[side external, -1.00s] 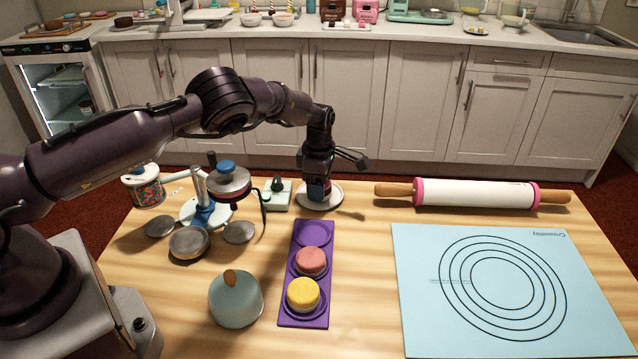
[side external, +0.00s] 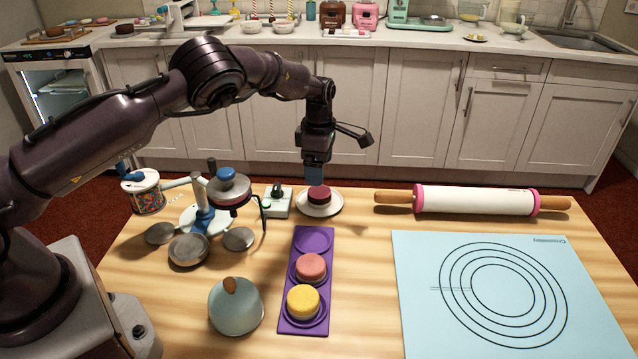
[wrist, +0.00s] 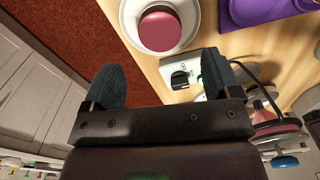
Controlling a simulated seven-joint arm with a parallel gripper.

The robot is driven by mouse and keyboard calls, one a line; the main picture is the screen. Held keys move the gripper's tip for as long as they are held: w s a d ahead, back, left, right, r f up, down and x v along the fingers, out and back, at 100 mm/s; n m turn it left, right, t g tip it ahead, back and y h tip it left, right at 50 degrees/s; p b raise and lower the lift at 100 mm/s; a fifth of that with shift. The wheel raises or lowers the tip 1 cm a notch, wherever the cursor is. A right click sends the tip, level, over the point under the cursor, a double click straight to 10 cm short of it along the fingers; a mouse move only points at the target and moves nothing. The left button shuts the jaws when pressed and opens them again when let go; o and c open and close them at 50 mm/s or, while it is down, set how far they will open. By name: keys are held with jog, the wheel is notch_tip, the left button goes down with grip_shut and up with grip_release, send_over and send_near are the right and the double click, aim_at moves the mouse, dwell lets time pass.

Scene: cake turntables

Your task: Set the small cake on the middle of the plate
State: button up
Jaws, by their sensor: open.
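The small dark red cake (side external: 319,194) sits upright on the white plate (side external: 333,208), at the back of the table. It lies around the plate's middle, slightly toward the back in the side view. In the wrist view the cake (wrist: 160,30) is ringed by the plate's white rim (wrist: 130,23), with nothing touching it. My gripper (side external: 313,178) is above the cake and clear of it. In the wrist view its two blue fingers (wrist: 160,86) are spread apart with nothing between them.
A purple tray (side external: 293,262) holds a pink cake (side external: 311,267) and a yellow cake (side external: 303,301); its far round spot is empty. A green-white device (side external: 278,205) stands just left of the plate. A rolling pin (side external: 475,200) and blue mat (side external: 425,290) lie right.

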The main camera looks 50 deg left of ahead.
notch_tip(320, 180, up, 5)
notch_tip(320, 180, up, 6)
jog(key=m, duration=0.2)
send_over(319, 192)
jog(key=s, duration=0.2)
jog(key=s+d+r+m+t+h, duration=0.25)
jog(key=s+r+m, duration=0.65)
jog(key=s+r, duration=0.55)
jog(key=s+d+m+t+y, duration=0.1)
jog(key=s+d+m, duration=0.1)
jog(key=s+m, duration=0.5)
jog(key=s+d+m+t+y, duration=0.1)
jog(key=s+d+m+t, duration=0.1)
jog(key=s+m, duration=0.5)
jog(key=s, duration=0.4)
jog(key=shift+r, duration=0.4)
